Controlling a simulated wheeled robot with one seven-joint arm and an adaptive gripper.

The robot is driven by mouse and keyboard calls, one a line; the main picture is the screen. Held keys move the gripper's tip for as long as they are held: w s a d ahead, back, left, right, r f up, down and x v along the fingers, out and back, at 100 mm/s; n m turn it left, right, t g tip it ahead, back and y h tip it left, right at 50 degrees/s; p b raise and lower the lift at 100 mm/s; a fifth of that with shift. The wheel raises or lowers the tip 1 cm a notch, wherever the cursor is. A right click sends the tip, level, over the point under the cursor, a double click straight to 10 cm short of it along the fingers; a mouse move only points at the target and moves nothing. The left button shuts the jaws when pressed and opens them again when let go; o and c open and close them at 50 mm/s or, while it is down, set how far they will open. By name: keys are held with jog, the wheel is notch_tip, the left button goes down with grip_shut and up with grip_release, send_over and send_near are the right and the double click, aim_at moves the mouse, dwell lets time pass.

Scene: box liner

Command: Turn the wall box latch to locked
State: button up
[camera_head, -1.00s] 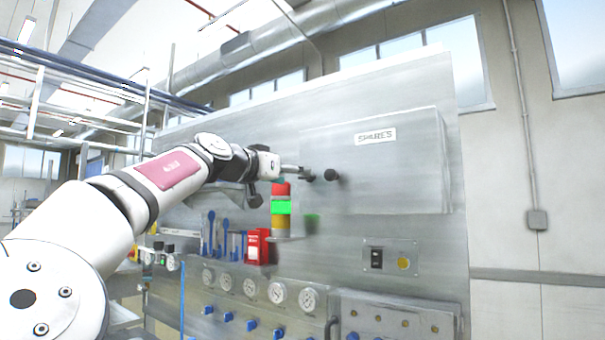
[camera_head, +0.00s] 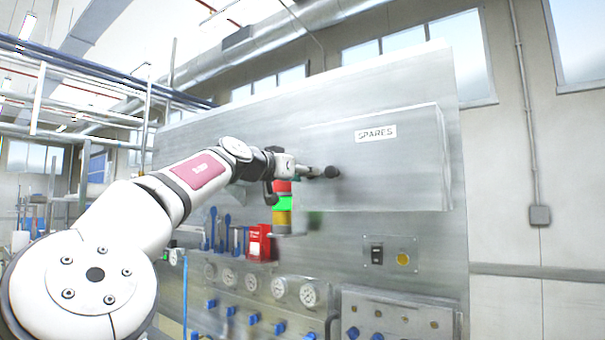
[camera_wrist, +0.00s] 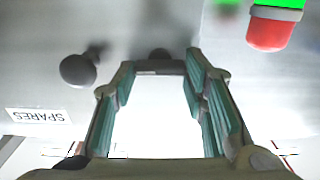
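The wall box (camera_head: 400,165) is a grey metal box with a "SPARES" label (camera_head: 376,133), mounted on the large panel. A black round knob (camera_head: 332,172) sits at its lower left; it shows at the left in the wrist view (camera_wrist: 78,70), outside my fingers. My gripper (camera_head: 308,171) is near the box's lower left edge, just left of the knob in the head view. In the wrist view my gripper (camera_wrist: 162,68) is open, teal pads apart. A small dark part (camera_wrist: 160,53), perhaps the latch, shows between and beyond the fingertips. Whether it is touched, and its turn, cannot be told.
A red, green and amber stack light (camera_head: 283,204) stands just below my gripper; its red end (camera_wrist: 268,33) is at the upper right in the wrist view. Blue tools, a red box (camera_head: 259,242) and several gauges (camera_head: 309,293) are lower on the panel.

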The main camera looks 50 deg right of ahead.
jog(key=shift+n, duration=0.3)
jog(key=shift+w+f+n+p, duration=0.1)
jog(key=shift+n+p, duration=2.55)
jog(key=shift+n, duration=1.7)
jog(key=shift+w+f+n+p, duration=0.1)
jog(key=shift+n+p, duration=2.55)
jog(key=shift+n, duration=1.7)
jog(key=o, duration=1.2)
jog(key=shift+c, duration=0.2)
jog(key=s+a, duration=0.1)
jog(key=a, duration=1.1)
